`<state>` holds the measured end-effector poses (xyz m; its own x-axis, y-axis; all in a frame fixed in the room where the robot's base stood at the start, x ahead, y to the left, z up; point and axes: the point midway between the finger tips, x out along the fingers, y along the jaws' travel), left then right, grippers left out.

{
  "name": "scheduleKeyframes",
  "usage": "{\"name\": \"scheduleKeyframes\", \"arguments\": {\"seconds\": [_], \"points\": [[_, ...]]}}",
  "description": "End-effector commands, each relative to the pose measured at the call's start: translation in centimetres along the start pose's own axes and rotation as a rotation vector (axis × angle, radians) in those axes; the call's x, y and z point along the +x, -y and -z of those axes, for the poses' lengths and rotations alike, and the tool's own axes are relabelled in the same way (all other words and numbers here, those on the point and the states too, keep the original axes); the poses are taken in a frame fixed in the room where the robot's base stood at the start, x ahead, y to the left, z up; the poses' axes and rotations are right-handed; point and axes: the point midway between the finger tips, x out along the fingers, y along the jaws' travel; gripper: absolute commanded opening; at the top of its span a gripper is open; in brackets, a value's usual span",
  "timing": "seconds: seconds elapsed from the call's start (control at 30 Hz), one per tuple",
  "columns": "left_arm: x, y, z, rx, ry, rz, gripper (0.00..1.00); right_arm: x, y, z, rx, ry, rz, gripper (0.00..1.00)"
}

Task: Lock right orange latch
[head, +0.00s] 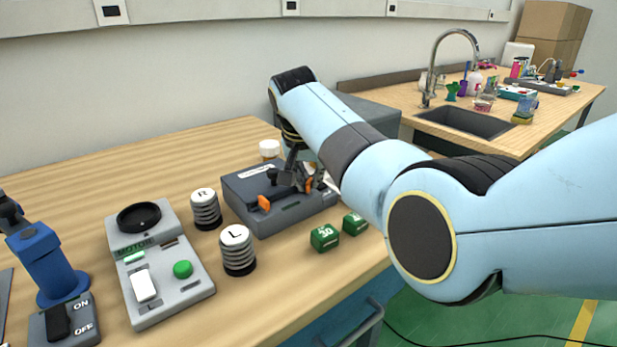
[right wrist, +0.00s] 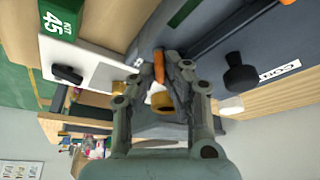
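The grey latch box (head: 275,218) stands on the wooden table. Its left orange latch (head: 264,203) is in plain view in the head view. My right gripper (head: 298,172) is over the far right part of the box and partly covers the right orange latch (head: 308,184). In the right wrist view the fingers (right wrist: 161,66) converge on either side of the right orange latch (right wrist: 158,66). I cannot tell whether both fingers touch it. A dull gold piece (right wrist: 162,101) shows between the fingers. My left gripper is not in view.
Two green cubes (head: 325,237) stand in front of the box, near the table edge. Ribbed cylinders L (head: 238,250) and R (head: 206,209) and a grey button device (head: 165,275) stand to the left. A sink counter (head: 395,90) is behind on the right.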

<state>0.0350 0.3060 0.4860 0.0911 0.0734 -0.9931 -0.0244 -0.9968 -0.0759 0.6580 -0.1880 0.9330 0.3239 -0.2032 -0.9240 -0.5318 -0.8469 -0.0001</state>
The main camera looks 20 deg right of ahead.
Motion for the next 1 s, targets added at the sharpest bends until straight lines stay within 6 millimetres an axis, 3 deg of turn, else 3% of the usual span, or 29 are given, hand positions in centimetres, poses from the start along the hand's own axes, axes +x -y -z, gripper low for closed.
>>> {"name": "scheduleKeyframes", "arguments": {"seconds": [0.37,1.0], "points": [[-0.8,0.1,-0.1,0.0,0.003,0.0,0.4,-0.2,-0.1,0.0,-0.033,0.002,0.013,0.0],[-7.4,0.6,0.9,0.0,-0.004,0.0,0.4,-0.3,-0.3,0.3,-0.489,0.001,0.201,0.0]]}}
